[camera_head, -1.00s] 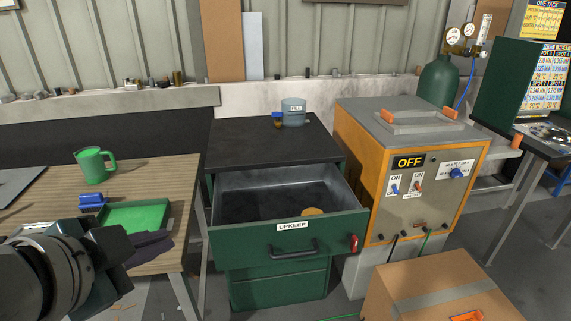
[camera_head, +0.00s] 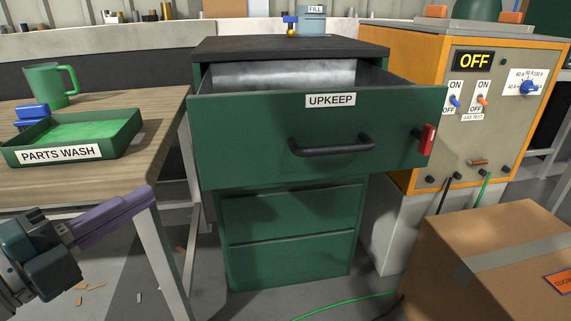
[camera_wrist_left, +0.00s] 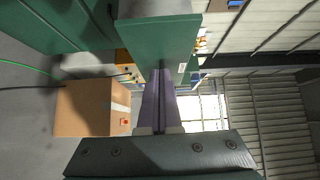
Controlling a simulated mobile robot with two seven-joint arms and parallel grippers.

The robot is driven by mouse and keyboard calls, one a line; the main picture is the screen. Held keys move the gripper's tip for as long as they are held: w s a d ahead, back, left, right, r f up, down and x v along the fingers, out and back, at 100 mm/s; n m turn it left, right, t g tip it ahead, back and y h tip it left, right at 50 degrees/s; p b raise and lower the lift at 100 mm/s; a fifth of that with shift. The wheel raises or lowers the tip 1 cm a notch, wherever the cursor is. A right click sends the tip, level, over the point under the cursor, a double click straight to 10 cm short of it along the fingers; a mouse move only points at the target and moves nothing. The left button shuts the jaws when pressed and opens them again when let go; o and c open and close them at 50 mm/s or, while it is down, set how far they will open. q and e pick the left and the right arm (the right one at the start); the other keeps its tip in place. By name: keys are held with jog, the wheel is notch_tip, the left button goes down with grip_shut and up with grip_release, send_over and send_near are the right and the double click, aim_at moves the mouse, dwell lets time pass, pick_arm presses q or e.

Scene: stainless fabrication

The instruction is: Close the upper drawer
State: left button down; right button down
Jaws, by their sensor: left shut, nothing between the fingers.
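The upper drawer (camera_head: 260,135) is dark green, labelled UPKEEP, and stands pulled out of its cabinet (camera_head: 285,47). A black bar handle (camera_head: 330,146) crosses its front. Part of the grey inside shows above the front; the drawer floor is hidden. My left gripper (camera_head: 150,194) is at the lower left, in front of the workbench edge and left of the drawer, apart from the handle. Its purple fingers are shut and empty. In the left wrist view the fingers (camera_wrist_left: 160,85) point towards the green drawer front (camera_wrist_left: 155,35). My right gripper is not in view.
A wooden workbench (camera_head: 95,185) at left holds a green PARTS WASH tray (camera_head: 120,140) and a green mug (camera_head: 45,86). An orange welding machine (camera_head: 400,75) stands right of the cabinet. A cardboard box (camera_head: 480,260) sits on the floor at right. Floor before the drawers looks clear.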

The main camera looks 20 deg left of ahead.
pick_arm(q)
jog(key=f, duration=0.1)
jog(key=b, duration=0.2)
send_near(218, 151)
jog(key=w+d, duration=0.2)
jog(key=d, duration=0.1)
jog(key=w, duration=0.1)
jog(key=w+a+b, duration=0.1)
jog(key=w, duration=0.1)
jog(key=shift+w+a+f, duration=0.1)
jog(key=shift+a+f, duration=0.1)
jog(key=shift+w+a+r, duration=0.1)
jog(key=shift+w+a, duration=0.15)
jog(key=shift+w, duration=0.05)
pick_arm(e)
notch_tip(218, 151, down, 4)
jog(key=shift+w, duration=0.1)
